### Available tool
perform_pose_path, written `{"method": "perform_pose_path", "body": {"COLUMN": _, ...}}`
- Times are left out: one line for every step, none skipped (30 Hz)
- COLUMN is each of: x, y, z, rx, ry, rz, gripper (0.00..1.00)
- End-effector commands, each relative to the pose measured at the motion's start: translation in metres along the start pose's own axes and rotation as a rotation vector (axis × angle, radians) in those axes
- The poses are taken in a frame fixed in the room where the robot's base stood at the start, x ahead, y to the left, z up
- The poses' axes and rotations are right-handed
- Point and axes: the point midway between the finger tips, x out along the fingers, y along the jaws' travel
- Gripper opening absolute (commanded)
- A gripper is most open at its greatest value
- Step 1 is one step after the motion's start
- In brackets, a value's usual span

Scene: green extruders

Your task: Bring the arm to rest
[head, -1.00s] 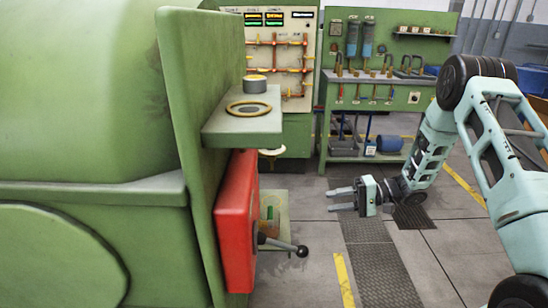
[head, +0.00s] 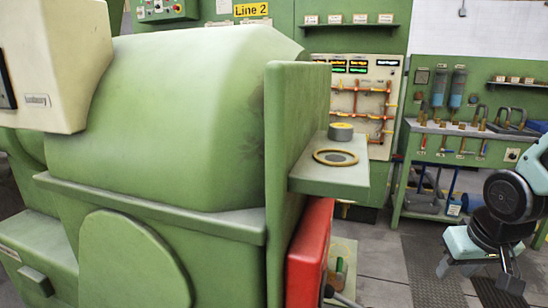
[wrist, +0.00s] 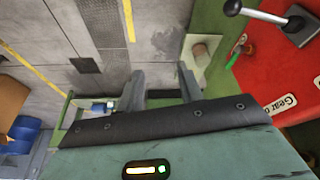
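My gripper (wrist: 160,82) shows in the wrist view with its two grey fingers apart and nothing between them. In the head view my gripper (head: 478,270) hangs at the lower right, beside the dark round joint of my arm, with free air around it. The rest of my arm is mostly cut off by the right edge of the head view.
The green extruder (head: 190,120) fills the left and middle. A red box (head: 308,255) sits on its end below a green shelf (head: 330,178); the wrist view shows a red panel (wrist: 275,75) with a lever (wrist: 262,13). A green workbench (head: 470,132) stands behind my arm. Grey floor (head: 385,270) is clear between.

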Motion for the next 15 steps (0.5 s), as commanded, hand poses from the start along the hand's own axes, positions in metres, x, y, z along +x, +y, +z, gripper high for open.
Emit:
{"method": "perform_pose_path", "body": {"x": -0.012, "y": -0.009, "z": 0.023, "rx": -0.024, "ry": -0.054, "rz": -0.018, "gripper": 0.37}}
{"method": "perform_pose_path", "body": {"x": -0.018, "y": -0.015, "z": 0.036, "rx": -0.038, "ry": -0.089, "rz": -0.033, "gripper": 0.37}}
{"method": "perform_pose_path", "body": {"x": -0.024, "y": -0.029, "z": 0.049, "rx": -0.078, "ry": -0.125, "rz": -0.056, "gripper": 0.37}}
{"method": "perform_pose_path", "body": {"x": -0.026, "y": -0.047, "z": 0.051, "rx": -0.129, "ry": -0.134, "rz": -0.072, "gripper": 0.37}}
{"method": "perform_pose_path", "body": {"x": -0.029, "y": -0.063, "z": 0.056, "rx": -0.174, "ry": -0.146, "rz": -0.087, "gripper": 0.37}}
{"method": "perform_pose_path", "body": {"x": -0.035, "y": -0.082, "z": 0.065, "rx": -0.235, "ry": -0.164, "rz": -0.106, "gripper": 0.37}}
{"method": "perform_pose_path", "body": {"x": -0.039, "y": -0.096, "z": 0.072, "rx": -0.278, "ry": -0.177, "rz": -0.120, "gripper": 0.37}}
{"method": "perform_pose_path", "body": {"x": -0.044, "y": -0.110, "z": 0.080, "rx": -0.323, "ry": -0.189, "rz": -0.132, "gripper": 0.37}}
{"method": "perform_pose_path", "body": {"x": -0.051, "y": -0.127, "z": 0.091, "rx": -0.384, "ry": -0.207, "rz": -0.147, "gripper": 0.37}}
{"method": "perform_pose_path", "body": {"x": -0.056, "y": -0.138, "z": 0.101, "rx": -0.427, "ry": -0.221, "rz": -0.156, "gripper": 0.37}}
{"method": "perform_pose_path", "body": {"x": -0.061, "y": -0.148, "z": 0.110, "rx": -0.470, "ry": -0.233, "rz": -0.166, "gripper": 0.37}}
{"method": "perform_pose_path", "body": {"x": -0.068, "y": -0.160, "z": 0.122, "rx": -0.524, "ry": -0.248, "rz": -0.175, "gripper": 0.37}}
{"method": "perform_pose_path", "body": {"x": -0.072, "y": -0.168, "z": 0.131, "rx": -0.562, "ry": -0.260, "rz": -0.181, "gripper": 0.37}}
{"method": "perform_pose_path", "body": {"x": -0.076, "y": -0.174, "z": 0.139, "rx": -0.593, "ry": -0.270, "rz": -0.186, "gripper": 0.37}}
{"method": "perform_pose_path", "body": {"x": -0.081, "y": -0.180, "z": 0.148, "rx": -0.629, "ry": -0.281, "rz": -0.190, "gripper": 0.37}}
